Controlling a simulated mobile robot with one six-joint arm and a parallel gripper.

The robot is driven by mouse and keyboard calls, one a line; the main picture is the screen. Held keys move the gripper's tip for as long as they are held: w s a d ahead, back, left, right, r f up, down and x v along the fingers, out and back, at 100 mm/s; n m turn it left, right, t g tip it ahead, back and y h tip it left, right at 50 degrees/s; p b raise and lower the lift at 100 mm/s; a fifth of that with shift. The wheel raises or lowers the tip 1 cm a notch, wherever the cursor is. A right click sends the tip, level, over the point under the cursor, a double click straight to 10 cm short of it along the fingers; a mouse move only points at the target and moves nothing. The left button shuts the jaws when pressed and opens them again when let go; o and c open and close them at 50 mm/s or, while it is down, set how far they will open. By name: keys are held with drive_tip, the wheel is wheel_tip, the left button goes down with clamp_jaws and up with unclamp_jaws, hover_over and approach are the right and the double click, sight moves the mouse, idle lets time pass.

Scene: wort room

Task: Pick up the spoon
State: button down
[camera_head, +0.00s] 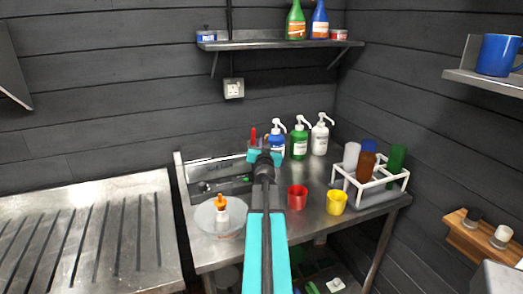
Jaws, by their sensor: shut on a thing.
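My gripper (265,157) is at the end of my teal and black arm, above the back of the steel table. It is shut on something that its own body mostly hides. A thin red item (253,137) stands up just beyond the jaws. It may be part of the spoon, but it is too small to tell. No spoon shows clearly elsewhere. A shallow steel tray (186,178) with small dark and green items lies to the left of my gripper.
A clear bowl (204,217) holds a white bottle with an orange top. A red cup (297,197) and a yellow cup (336,203) stand to the right. Several pump bottles (299,139) stand behind. A ribbed drainboard (90,240) is at left.

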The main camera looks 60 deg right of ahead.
drive_tip(key=shift+r, duration=0.2)
wheel_tip(320, 180, up, 18)
drive_tip(key=p, duration=0.7)
drive_tip(key=shift+f, duration=0.2)
idle(0.8)
